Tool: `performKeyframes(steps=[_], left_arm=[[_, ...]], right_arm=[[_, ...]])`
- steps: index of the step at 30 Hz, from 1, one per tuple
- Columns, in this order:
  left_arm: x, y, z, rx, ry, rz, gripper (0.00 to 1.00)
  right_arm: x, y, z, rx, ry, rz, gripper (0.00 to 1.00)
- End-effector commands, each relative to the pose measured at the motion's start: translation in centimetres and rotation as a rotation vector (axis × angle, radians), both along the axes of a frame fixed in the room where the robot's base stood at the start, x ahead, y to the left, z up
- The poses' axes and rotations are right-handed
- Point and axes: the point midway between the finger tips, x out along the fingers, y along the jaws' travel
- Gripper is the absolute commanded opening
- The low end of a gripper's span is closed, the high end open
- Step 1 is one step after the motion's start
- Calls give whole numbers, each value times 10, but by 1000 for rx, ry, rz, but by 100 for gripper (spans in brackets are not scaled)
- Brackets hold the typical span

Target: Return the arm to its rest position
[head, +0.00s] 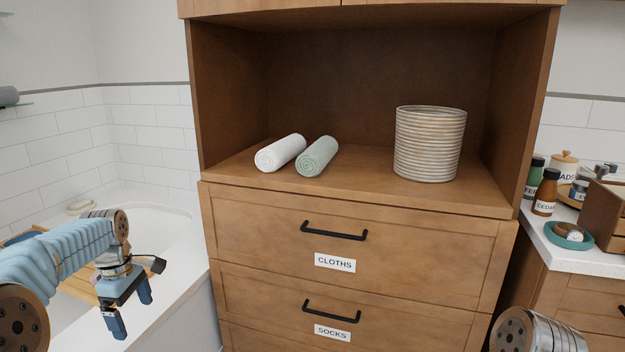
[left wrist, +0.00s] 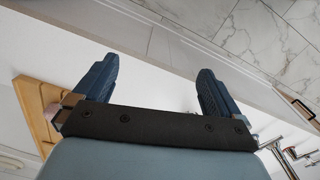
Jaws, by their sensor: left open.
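My left arm comes in from the left in the head view. My left gripper (head: 133,314) hangs with its fingers pointing down, in front of the bathtub and left of the wooden cabinet. It is open and empty; in the left wrist view the two blue fingers (left wrist: 155,85) stand wide apart with nothing between them. Part of my right arm (head: 535,330) shows at the bottom right of the head view. My right gripper is out of view.
The wooden cabinet (head: 480,240) has shut drawers. Its open shelf holds a white rolled towel (head: 280,153), a green rolled towel (head: 317,156) and a ribbed basket (head: 430,144). The bathtub (head: 175,235) has a wooden board (head: 78,287) across it. A counter (head: 560,255) with bottles stands right.

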Motion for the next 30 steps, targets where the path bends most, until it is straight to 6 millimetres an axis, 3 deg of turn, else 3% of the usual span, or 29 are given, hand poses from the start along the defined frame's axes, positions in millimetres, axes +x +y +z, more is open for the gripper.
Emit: performKeyframes(steps=[8,11,16,20,22,25,27,30], left_arm=[[12,-42,-76,-45,-18,-221,98],[13,-67,-114,-71,-35,-334,98],[-7,-130,-203,-138,-77,-595,98],[-56,-198,-281,-201,-139,-852,98],[-92,-231,-312,-227,-178,-980,98],[-146,-267,-340,-246,-228,-1139,98],[-179,-285,-350,-251,-256,-1229,98],[-211,-298,-355,-248,-285,-1318,98]], right_arm=[[0,0,0,0,0,0,53],[0,0,0,0,0,0,53],[0,0,0,0,0,0,53],[0,0,0,0,0,0,53],[0,0,0,0,0,0,53],[0,0,0,0,0,0,53],[0,0,0,0,0,0,53],[0,0,0,0,0,0,53]])
